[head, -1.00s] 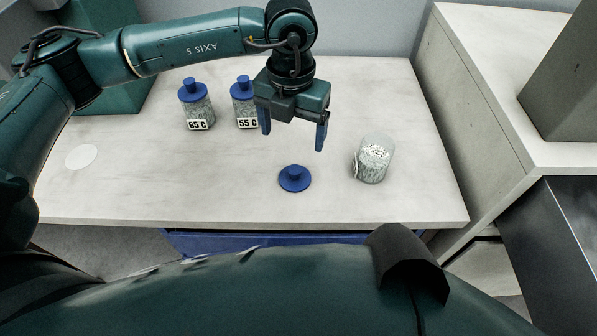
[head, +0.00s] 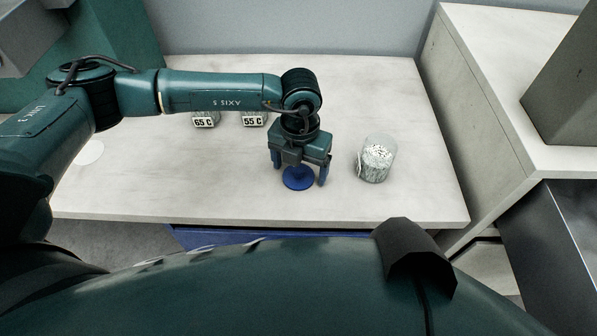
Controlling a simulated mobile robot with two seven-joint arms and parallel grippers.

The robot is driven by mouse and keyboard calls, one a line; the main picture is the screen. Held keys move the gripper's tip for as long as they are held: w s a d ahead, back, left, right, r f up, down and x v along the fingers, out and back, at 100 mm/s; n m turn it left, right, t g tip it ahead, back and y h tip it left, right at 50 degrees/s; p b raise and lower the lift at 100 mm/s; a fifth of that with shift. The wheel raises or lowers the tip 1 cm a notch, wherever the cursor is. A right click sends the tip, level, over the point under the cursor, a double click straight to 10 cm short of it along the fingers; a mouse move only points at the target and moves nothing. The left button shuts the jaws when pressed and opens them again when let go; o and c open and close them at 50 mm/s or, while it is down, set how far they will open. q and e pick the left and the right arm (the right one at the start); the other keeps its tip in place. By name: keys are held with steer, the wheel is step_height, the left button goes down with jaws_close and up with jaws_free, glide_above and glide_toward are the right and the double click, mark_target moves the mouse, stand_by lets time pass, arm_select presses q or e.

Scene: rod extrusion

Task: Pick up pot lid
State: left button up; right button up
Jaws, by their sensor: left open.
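The blue pot lid (head: 298,180) lies on the pale table near its front edge. Its knob is partly hidden by my left gripper (head: 299,172). My left gripper is open and points down just above the lid, with one finger to each side of it. I cannot tell whether the fingers touch the lid or the table. An open glass pot (head: 376,160) with pale pellets stands to the right of the lid. My right gripper is not in view.
Two jars labelled 65 C (head: 204,121) and 55 C (head: 254,119) stand further back, their tops hidden by my left arm. A white disc (head: 90,153) lies at the left. A grey block (head: 565,90) stands on the right counter (head: 480,60). The table front is clear.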

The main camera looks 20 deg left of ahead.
arm_select(q)
steer(key=c, duration=1.1)
steer(key=shift+o, duration=0.2)
steer(key=shift+r, duration=0.1)
